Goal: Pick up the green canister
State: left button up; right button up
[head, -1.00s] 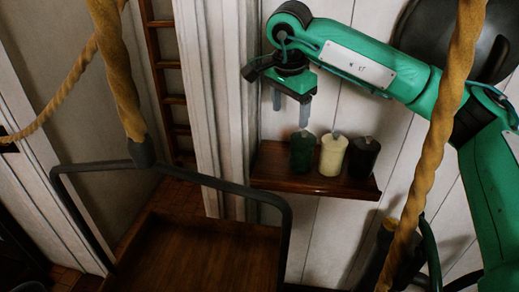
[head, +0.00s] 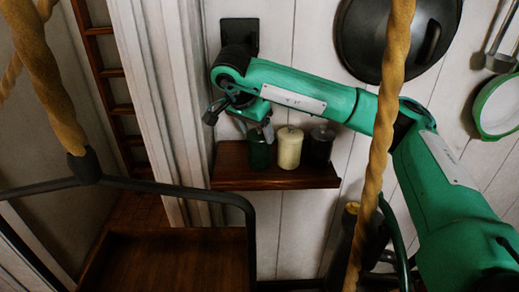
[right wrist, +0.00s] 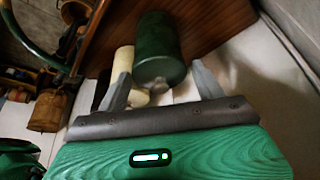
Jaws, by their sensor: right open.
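The green canister (head: 260,153) stands upright at the left of a row of three on a small wooden wall shelf (head: 272,183). My right gripper (head: 266,130) is right above it, pointing down, and partly hides its top. In the right wrist view the canister (right wrist: 158,45) shows lid and knob toward the camera, between the two spread fingers (right wrist: 160,72). The fingers are open, at the lid end, one on each side; I cannot tell whether either touches it. My left gripper is not in view.
A cream canister (head: 289,148) stands close beside the green one, with a black canister (head: 320,146) to its right. In the right wrist view one finger overlaps the cream canister (right wrist: 123,60). A rope (head: 383,130) hangs in front of my right arm. A dark pan (head: 375,35) hangs above.

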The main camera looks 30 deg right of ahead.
aim_at(257, 135)
jog(key=shift+x, duration=1.55)
jog(key=shift+d+f+p, duration=0.15)
jog(key=shift+f+p, duration=0.25)
jog(key=shift+f, duration=0.15)
jog(key=shift+d+f, duration=0.15)
jog(key=shift+f, duration=0.4)
jog(key=shift+c, duration=0.7)
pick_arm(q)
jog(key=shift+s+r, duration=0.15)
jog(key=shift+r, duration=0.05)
pick_arm(e)
jog(key=c, duration=0.8)
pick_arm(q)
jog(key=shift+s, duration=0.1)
pick_arm(e)
jog(key=shift+w+r, duration=0.1)
jog(key=shift+r, duration=0.05)
